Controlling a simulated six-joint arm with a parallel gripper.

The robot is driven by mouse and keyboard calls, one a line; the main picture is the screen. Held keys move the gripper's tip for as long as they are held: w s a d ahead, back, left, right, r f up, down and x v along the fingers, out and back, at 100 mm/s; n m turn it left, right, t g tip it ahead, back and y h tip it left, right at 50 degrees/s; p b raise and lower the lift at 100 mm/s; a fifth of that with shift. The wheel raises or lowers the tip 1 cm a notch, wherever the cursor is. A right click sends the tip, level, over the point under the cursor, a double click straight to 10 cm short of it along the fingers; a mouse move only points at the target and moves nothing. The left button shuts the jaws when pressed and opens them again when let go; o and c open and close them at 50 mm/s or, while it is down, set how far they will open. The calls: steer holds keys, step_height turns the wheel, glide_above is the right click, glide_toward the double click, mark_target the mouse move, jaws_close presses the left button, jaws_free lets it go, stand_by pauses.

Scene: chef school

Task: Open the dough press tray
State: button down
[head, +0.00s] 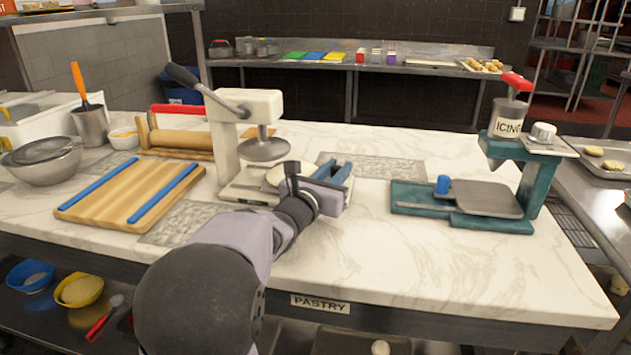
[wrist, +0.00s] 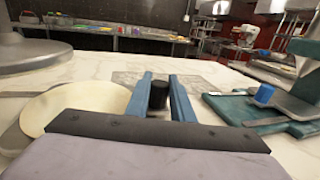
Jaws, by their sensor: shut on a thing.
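The dough press (head: 226,145) is a cream machine with a dark-ended lever and a round metal press plate (head: 264,150). A pale dough disc (head: 274,177) lies on its low tray, below and to the right of the plate. In the wrist view the dough (wrist: 75,108) rests on the grey tray (wrist: 12,138) at the left. My gripper (head: 335,169) is at the right side of the press, its blue fingers pointing away from me. In the wrist view the fingers (wrist: 160,78) are shut on a black knob (wrist: 158,96), beside the dough. My wrist hides part of the tray and its link to the knob.
A teal icing press (head: 520,160) with a blue knob (head: 443,184) stands to the right. A wooden board (head: 130,190) with blue rails and a rolling pin (head: 178,140) are at the left. The marble counter (head: 400,255) is clear in front and right of my gripper.

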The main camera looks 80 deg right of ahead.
steer(key=s+b, duration=0.3)
steer(key=s, duration=0.1)
steer(key=shift+s+f, duration=0.1)
steer(key=shift+s, duration=0.05)
steer(key=shift+s+b, duration=0.55)
steer(key=shift+s, duration=0.1)
steer(key=shift+r, duration=0.2)
steer(key=c, duration=1.5)
jaws_free()
steer(key=shift+c, duration=0.2)
steer(key=shift+v, duration=3.7)
